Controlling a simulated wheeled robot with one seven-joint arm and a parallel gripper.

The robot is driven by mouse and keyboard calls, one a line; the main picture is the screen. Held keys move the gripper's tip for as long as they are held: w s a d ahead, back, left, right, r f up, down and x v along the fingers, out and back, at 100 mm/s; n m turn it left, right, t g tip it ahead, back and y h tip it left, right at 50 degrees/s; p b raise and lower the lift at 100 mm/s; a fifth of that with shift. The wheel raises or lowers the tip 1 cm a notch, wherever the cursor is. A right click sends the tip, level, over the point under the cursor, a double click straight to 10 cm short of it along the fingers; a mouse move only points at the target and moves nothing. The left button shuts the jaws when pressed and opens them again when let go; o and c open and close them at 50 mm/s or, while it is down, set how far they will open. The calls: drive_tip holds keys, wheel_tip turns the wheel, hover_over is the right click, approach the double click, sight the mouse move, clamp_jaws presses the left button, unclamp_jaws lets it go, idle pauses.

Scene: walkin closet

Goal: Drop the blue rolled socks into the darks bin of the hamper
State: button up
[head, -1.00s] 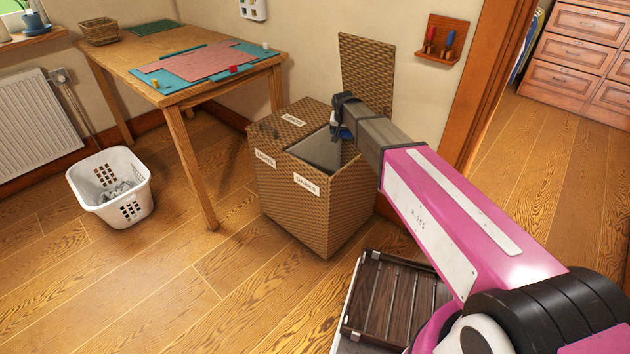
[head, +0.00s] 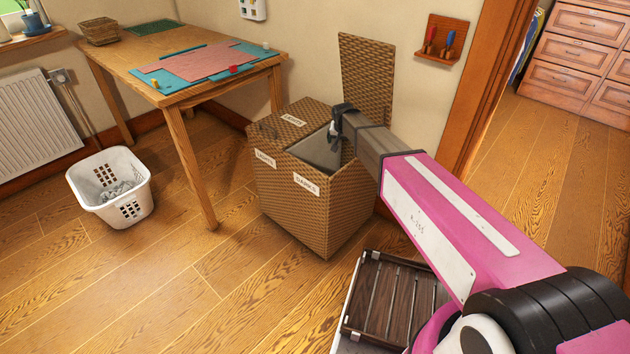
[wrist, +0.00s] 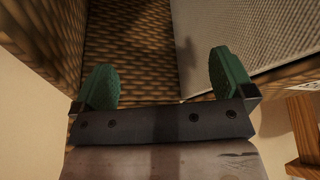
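The wicker hamper (head: 312,215) stands by the wall, with its darks compartment open and its lid (head: 366,75) raised. The label on the front under the opening reads darks; the closed side carries lights labels. My gripper (head: 334,132) is over the darks opening, pointing down. In the wrist view my gripper (wrist: 164,88) has its two green fingertips wide apart with nothing between them. Below them show the woven inner walls and a grey panel (wrist: 250,50). The blue rolled socks are not visible in either current view; the depth of the bin is partly hidden.
A wooden table (head: 180,95) with cutting mats stands left of the hamper. A white laundry basket (head: 110,190) with grey cloth is on the floor further left. A tool rack (head: 440,42) hangs right of the lid.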

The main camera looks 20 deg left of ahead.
drive_tip(key=v, duration=1)
drive_tip(key=shift+s+r, duration=0.2)
drive_tip(key=shift+r, duration=0.15)
drive_tip(key=s+d+f+g, duration=0.1)
drive_tip(key=s+d+f, duration=0.2)
drive_tip(key=d, duration=0.9)
drive_tip(key=s+d+f+g, duration=0.1)
drive_tip(key=s+d+f, duration=0.2)
drive_tip(key=d, duration=0.8)
drive_tip(key=s+d+f+m+g, duration=0.1)
drive_tip(key=s+d+f, duration=0.1)
drive_tip(key=s+d, duration=0.5)
drive_tip(key=s+d+f+g, duration=0.1)
drive_tip(key=s+d, duration=0.6)
drive_tip(key=d, duration=0.7)
drive_tip(key=shift+s+f+m+h, duration=0.3)
drive_tip(key=shift+s+f+m, duration=0.1)
drive_tip(key=shift+f, duration=0.2)
drive_tip(key=shift+a, duration=0.15)
